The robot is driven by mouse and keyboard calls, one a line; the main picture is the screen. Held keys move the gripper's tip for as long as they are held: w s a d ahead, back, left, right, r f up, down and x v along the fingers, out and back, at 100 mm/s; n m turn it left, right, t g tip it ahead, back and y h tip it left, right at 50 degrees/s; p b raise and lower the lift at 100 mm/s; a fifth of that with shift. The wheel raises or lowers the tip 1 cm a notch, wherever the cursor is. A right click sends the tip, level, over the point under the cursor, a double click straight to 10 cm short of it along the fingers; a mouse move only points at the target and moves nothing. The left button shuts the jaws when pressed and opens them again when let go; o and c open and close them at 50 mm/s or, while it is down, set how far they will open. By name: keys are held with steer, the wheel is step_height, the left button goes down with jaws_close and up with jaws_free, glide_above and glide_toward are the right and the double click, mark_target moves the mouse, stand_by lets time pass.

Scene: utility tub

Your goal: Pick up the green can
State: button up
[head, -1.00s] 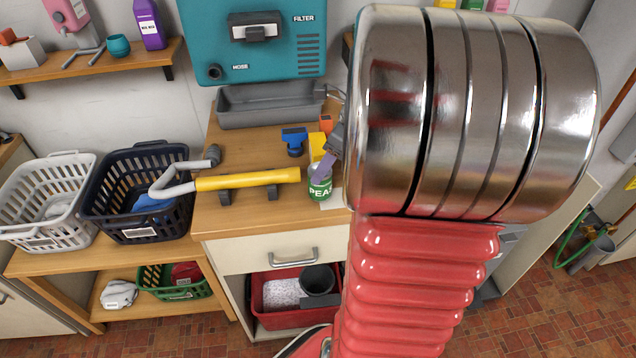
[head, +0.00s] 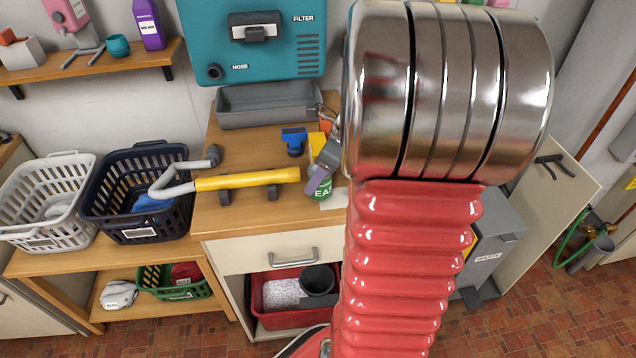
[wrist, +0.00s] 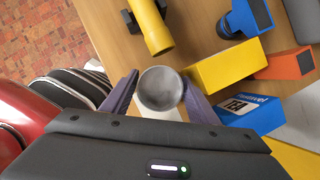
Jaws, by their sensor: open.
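The green can (head: 321,190) stands upright on the wooden counter, at the right end of the yellow tube. Its label is partly covered by my gripper in the head view. In the wrist view the round grey top of the can (wrist: 160,88) lies between the two purple fingers of my gripper (wrist: 160,92). The fingers are open, one on either side of the can. The right finger looks very close to the can's side; I cannot tell whether it touches. My arm hides part of the counter to the right in the head view.
The yellow tube (head: 245,180) rests on dark supports left of the can. A yellow block (wrist: 226,66), an orange block (wrist: 288,64) and a blue TEA box (wrist: 250,112) stand close beside it. A grey tray (head: 268,105) and a blue-headed item (head: 294,140) are behind.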

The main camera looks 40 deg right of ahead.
steer(key=shift+c, duration=0.2)
steer(key=c, duration=0.8)
step_height(320, 180, up, 10)
stand_by(0.3)
stand_by(0.4)
